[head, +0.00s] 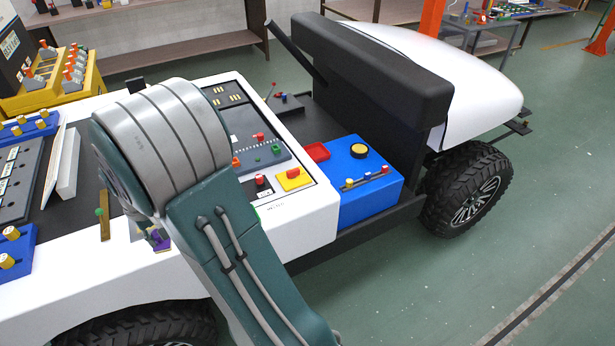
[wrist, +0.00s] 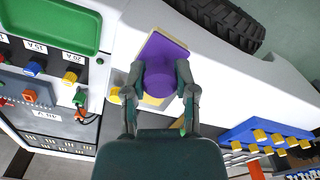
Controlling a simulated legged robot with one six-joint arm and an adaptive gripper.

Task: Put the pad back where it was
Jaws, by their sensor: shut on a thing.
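A purple pad (wrist: 165,68) with a rounded part sits between the fingers of my gripper (wrist: 160,78) in the wrist view. The fingers are shut on it from both sides. A tan edge (wrist: 150,100) shows just under the purple, and I cannot tell whether it belongs to the pad or to the surface. The pad is over or on the white cart body (wrist: 120,30); contact is unclear. In the head view, only a small purple bit of the pad (head: 161,242) shows beside my arm, which hides most of the gripper.
A brass strip with a green knob (head: 104,222) stands left of my arm. A control panel (head: 262,150) and a blue box with a yellow button (head: 370,190) lie to the right. Blue racks with yellow knobs (wrist: 265,130) are close to my gripper's right. The green floor (head: 480,270) is clear.

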